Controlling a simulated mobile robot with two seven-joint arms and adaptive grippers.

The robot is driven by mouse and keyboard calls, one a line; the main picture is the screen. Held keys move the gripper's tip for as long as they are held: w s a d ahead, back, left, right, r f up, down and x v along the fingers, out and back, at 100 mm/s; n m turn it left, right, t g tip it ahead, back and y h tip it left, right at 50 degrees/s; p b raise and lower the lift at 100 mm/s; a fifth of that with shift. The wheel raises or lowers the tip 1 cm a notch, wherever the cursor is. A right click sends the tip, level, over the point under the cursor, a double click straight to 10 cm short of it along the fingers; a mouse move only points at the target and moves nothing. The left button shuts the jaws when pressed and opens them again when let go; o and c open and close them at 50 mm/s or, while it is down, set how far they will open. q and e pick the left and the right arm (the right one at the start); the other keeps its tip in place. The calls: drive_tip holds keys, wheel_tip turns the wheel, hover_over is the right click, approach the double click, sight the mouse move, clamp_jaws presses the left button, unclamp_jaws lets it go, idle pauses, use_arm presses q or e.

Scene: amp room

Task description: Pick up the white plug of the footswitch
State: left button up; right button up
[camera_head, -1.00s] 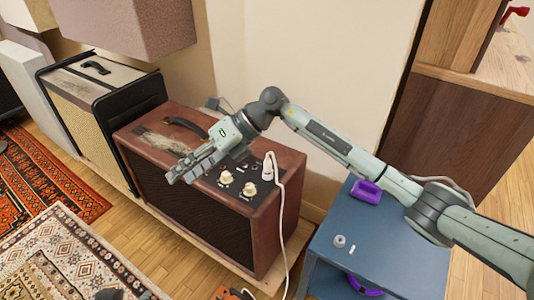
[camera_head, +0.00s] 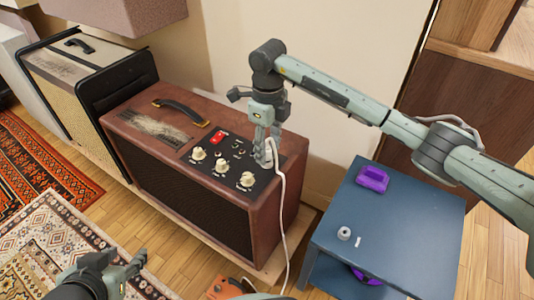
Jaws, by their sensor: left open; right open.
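The white plug (camera_head: 268,158) stands upright in the top panel of the reddish-brown amp (camera_head: 180,203), at the panel's right end. An orange device (camera_head: 226,289), perhaps the footswitch, shows at the bottom edge. My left gripper (camera_head: 134,272) is open and empty, low at the left above the rug.
Knobs (camera_head: 220,166) and a red switch (camera_head: 218,137) sit left of the plug on the panel. A wall stands close behind the amp. A blue cabinet (camera_head: 400,225) with a purple object (camera_head: 372,179) stands at the right. A cream amp (camera_head: 70,85) is at the left.

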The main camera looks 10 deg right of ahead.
drive_tip(key=shift+f, duration=0.2)
clamp_jaws()
drive_tip(key=shift+r, duration=0.2)
